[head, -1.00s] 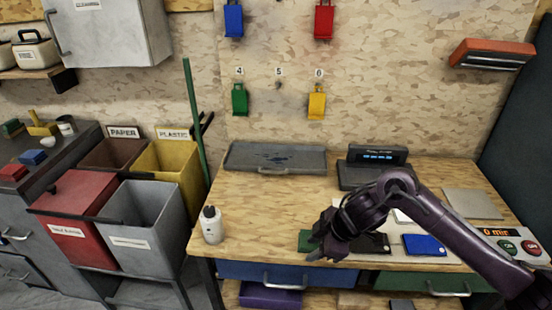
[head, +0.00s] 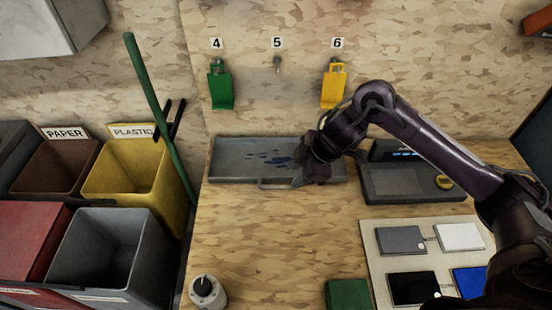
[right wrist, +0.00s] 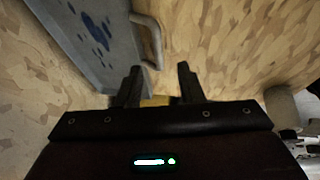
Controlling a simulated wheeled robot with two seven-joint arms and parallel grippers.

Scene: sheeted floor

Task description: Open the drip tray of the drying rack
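A flat grey tray (head: 232,164) with blue stains lies at the back of the wooden bench, against the wall. A bar handle (head: 275,184) sits on its front edge. The tray (right wrist: 85,60) and its handle (right wrist: 152,42) also show in the right wrist view, at the upper left. My right gripper (head: 312,172) is at the tray's right end, right of the handle. In the right wrist view, its fingers (right wrist: 157,84) are apart with nothing held between them, and the handle is just beyond them. Contact with the tray cannot be told. My left gripper is out of view.
A dark device with a display (head: 415,182) stands right of the tray. A white board (head: 376,236) with coloured plates and a green block (head: 348,295) lie nearer. The bench middle (head: 275,235) is clear.

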